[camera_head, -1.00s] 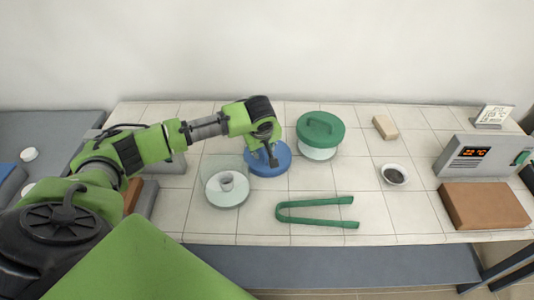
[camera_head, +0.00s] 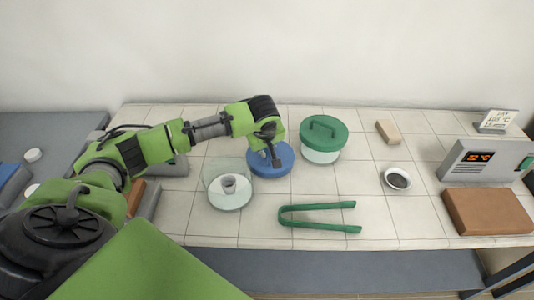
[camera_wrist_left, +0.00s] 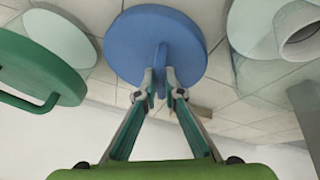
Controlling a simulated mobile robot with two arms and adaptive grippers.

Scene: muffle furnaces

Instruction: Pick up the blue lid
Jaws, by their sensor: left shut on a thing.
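The blue lid (camera_head: 284,166) is a round disc with an upright handle, at the middle of the tiled table. It also shows in the left wrist view (camera_wrist_left: 178,34). My left gripper (camera_head: 273,160) is over it, with the fingers pointing down. In the left wrist view the two fingertips (camera_wrist_left: 160,84) are closed on the lid's handle from both sides. Whether the lid touches the table cannot be told. My right gripper is not in view.
A glass jar with a small cup (camera_head: 229,184) stands just left of the lid. A green-lidded jar (camera_head: 323,134) stands to the right. Green tongs (camera_head: 318,207) lie in front. A dish of dark material (camera_head: 397,180), a tan block (camera_head: 387,131), a brown slab (camera_head: 486,210) and a furnace controller (camera_head: 484,160) are further right.

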